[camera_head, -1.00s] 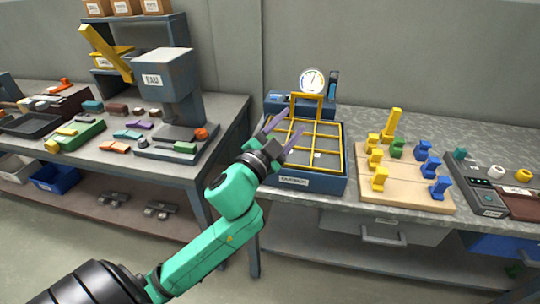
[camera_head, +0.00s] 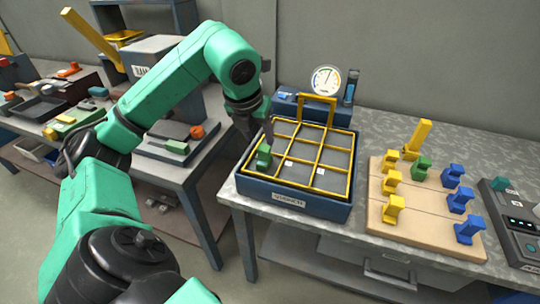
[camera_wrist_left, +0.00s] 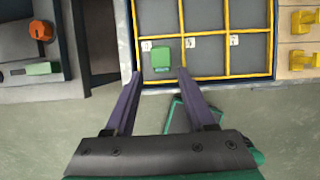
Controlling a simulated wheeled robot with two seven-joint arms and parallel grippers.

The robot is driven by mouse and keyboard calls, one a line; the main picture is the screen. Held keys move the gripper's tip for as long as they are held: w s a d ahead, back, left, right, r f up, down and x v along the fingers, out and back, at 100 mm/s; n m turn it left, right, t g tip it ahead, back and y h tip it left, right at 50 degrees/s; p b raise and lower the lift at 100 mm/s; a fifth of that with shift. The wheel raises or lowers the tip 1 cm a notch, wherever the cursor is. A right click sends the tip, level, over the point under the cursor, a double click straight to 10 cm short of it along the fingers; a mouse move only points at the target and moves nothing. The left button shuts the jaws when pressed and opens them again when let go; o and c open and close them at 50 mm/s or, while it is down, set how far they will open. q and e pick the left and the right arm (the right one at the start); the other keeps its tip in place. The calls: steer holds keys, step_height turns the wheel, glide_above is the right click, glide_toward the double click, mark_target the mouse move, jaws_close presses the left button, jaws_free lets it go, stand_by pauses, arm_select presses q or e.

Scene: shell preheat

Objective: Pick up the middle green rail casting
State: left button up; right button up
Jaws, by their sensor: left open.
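A green casting (camera_head: 264,157) lies in the front left compartment of the blue tray with a yellow grid (camera_head: 346,208). It also shows in the left wrist view (camera_wrist_left: 160,59). My left gripper (camera_head: 267,132) is open above it, and its fingers partly cover it in the head view. In the left wrist view the open fingertips (camera_wrist_left: 157,76) lie just short of the casting, with nothing between them. Another green casting (camera_head: 421,168) stands on the wooden board (camera_head: 428,238), and a green block (camera_head: 176,147) lies at the press base. My right gripper is out of view.
Yellow castings (camera_head: 393,208) and blue castings (camera_head: 468,229) stand on the board right of the tray. A round gauge (camera_head: 326,80) stands behind the tray. A grey press (camera_head: 150,55) stands on the left table, and a floor gap separates the tables.

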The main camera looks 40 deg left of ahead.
mark_target(264, 147)
arm_select(q)
steer(key=x, duration=0.4)
steer(key=shift+s+a+f, duration=0.1)
steer(key=shift+s+f, duration=0.05)
steer(key=shift+s, duration=0.15)
steer(key=x, duration=0.3)
steer(key=w+p+x, duration=0.1)
steer(key=x, duration=0.1)
steer(key=shift+w+f, duration=0.1)
steer(key=shift+w, duration=0.05)
steer(key=shift+w+f, duration=0.1)
steer(key=shift+f, duration=0.25)
steer(key=shift+w+a+f, duration=0.1)
steer(key=shift+f, duration=0.05)
jaws_close()
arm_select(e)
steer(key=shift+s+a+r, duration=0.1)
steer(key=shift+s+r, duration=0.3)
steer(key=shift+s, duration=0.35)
